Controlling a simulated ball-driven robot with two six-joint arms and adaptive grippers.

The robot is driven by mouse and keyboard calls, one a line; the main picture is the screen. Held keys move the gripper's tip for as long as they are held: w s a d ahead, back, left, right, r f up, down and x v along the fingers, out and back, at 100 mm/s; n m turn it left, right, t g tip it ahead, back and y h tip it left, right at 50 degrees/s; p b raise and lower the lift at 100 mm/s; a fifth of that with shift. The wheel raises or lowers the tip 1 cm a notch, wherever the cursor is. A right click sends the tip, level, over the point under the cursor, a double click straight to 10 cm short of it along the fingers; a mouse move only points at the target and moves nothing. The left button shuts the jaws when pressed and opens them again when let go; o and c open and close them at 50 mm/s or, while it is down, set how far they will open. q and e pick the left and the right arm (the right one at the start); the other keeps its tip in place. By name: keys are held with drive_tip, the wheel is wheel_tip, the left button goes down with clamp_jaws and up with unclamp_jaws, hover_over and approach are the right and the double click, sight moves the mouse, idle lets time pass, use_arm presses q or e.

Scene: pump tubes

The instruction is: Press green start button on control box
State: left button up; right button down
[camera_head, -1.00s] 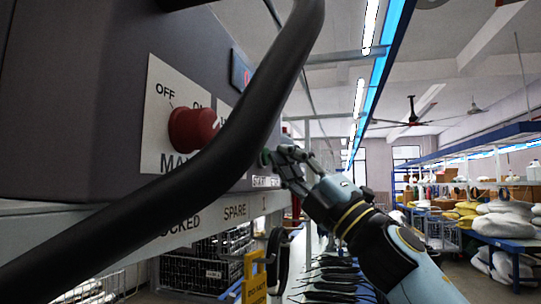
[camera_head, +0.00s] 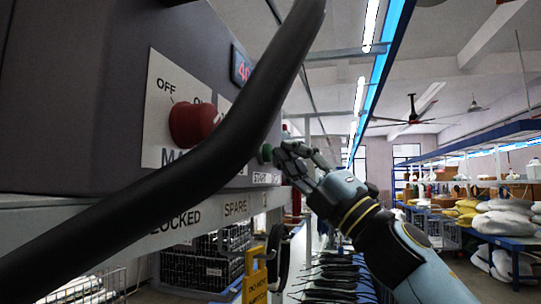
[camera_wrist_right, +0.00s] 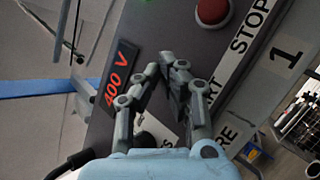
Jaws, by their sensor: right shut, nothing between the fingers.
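The grey control box (camera_head: 80,100) fills the left of the head view. Its green start button (camera_head: 266,153) shows above the START label (camera_head: 262,178). My right gripper (camera_head: 281,155) is shut and empty, its fingertips just right of the button. I cannot tell whether they touch it. In the right wrist view, the shut fingertips (camera_wrist_right: 174,70) are over the panel between the 400 V display (camera_wrist_right: 120,75) and the partly covered START label; the start button is hidden there. My left gripper is not in view.
A red rotary knob (camera_head: 194,123) sits on the OFF/ON plate. A red button (camera_wrist_right: 213,12) is beside the STOP label (camera_wrist_right: 252,25). A thick black bar (camera_head: 200,165) crosses in front of the box. A yellow sign (camera_head: 255,275) stands below; shelves (camera_head: 480,150) stand right.

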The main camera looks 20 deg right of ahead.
drive_tip(key=shift+s+d, duration=0.3)
drive_tip(key=shift+d, duration=0.1)
drive_tip(key=s+d+b, duration=0.1)
drive_tip(key=d+b, duration=0.1)
drive_tip(key=s+d+b, duration=0.2)
drive_tip(key=b, duration=0.1)
idle(0.4)
idle(0.8)
